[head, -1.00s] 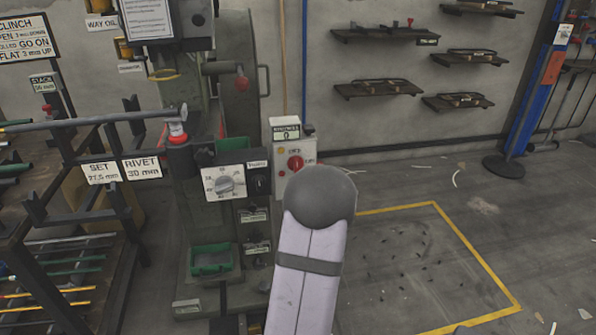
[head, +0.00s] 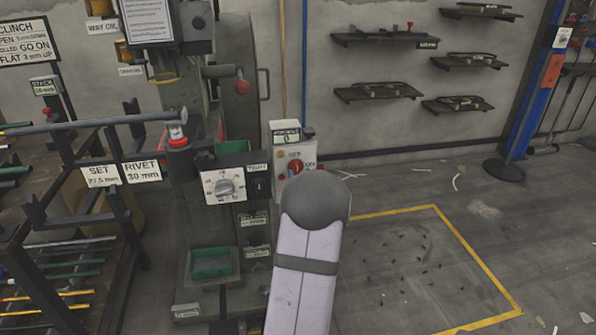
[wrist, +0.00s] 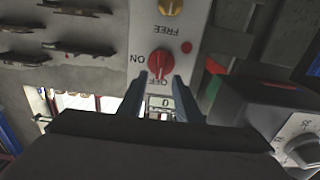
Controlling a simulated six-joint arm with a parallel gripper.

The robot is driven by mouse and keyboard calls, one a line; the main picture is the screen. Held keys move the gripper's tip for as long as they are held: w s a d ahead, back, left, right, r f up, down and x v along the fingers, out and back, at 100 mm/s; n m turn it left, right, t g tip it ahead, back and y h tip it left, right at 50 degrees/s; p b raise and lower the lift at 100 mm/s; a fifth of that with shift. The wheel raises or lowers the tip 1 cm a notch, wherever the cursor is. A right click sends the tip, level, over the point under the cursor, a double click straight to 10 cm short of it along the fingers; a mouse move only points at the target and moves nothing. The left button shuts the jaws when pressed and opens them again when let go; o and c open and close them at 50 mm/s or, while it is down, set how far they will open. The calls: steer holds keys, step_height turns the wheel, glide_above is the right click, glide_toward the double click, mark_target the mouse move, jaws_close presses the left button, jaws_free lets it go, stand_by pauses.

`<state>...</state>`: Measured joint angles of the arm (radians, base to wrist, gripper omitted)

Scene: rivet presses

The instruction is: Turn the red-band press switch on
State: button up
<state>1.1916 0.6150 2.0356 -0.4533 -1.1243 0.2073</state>
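The switch is a red round knob (head: 291,168) on a light grey box (head: 308,148) on the press's right side. In the wrist view, which shows it upside down, the red knob (wrist: 160,63) has ON to its left and OFF below it. Its exact pointing is hard to tell. My gripper (wrist: 160,82) is open, its two dark fingers apart, tips close to the knob's lower left and right edges. I cannot tell whether they touch it. In the head view my arm hides the gripper.
A white panel with a grey dial (head: 225,187) sits left of the switch box. A yellow knob (wrist: 170,6) marked FREE is on the same box. A rack of rods (head: 65,235) stands left. Marked floor (head: 415,260) on the right is mostly clear.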

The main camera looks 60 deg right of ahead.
steer(key=shift+x, duration=2)
jaws_close()
